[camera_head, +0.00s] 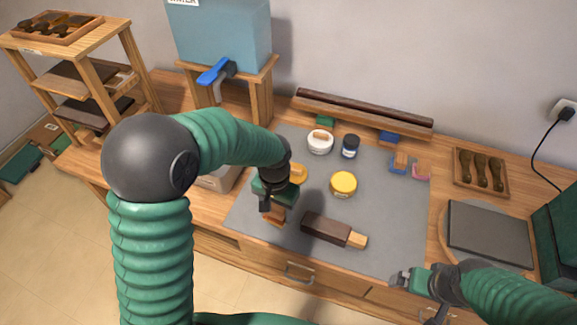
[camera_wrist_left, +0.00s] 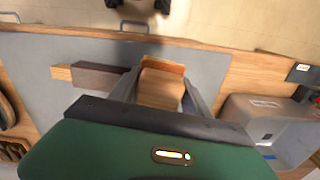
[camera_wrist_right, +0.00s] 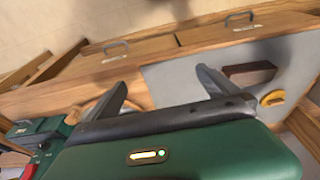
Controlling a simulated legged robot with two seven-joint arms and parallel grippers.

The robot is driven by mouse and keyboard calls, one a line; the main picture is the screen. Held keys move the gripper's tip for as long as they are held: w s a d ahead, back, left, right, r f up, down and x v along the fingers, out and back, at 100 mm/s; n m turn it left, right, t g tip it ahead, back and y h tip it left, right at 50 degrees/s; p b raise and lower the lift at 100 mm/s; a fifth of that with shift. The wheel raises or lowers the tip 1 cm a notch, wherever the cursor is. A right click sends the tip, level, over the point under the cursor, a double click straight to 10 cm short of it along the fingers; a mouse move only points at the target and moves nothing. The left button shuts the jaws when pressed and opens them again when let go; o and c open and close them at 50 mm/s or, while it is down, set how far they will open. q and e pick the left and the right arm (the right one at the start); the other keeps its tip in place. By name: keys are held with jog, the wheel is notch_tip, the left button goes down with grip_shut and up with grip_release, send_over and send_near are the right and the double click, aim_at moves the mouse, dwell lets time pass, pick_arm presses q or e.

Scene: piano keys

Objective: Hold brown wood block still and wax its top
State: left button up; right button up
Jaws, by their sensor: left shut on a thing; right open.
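My left gripper (camera_head: 274,206) is shut on an orange-brown wood block (camera_head: 275,217) at the left front of the grey mat. In the left wrist view this block (camera_wrist_left: 160,87) sits between both fingers. A dark brown block with a pale wood end (camera_head: 326,229) lies on the mat to its right; it also shows in the left wrist view (camera_wrist_left: 100,77) and the right wrist view (camera_wrist_right: 249,74). A yellow-lidded jar (camera_head: 343,184) stands behind the dark block. My right gripper (camera_head: 421,281) is open and empty near the mat's front right corner.
A white jar (camera_head: 320,142) and a dark jar (camera_head: 350,146) stand at the back of the mat (camera_head: 395,225). An orange round item (camera_head: 297,174) is partly hidden by my left gripper. Small blocks (camera_head: 401,163) lie back right. A dark square plate (camera_head: 490,234) is at right.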

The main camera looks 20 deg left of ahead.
pick_arm(q)
jog(key=w+d+r+m, duration=0.4)
jog(key=w+d+m, duration=0.2)
jog(key=d, duration=0.3)
jog(key=shift+d+m, duration=0.3)
jog(key=shift+m, duration=0.5)
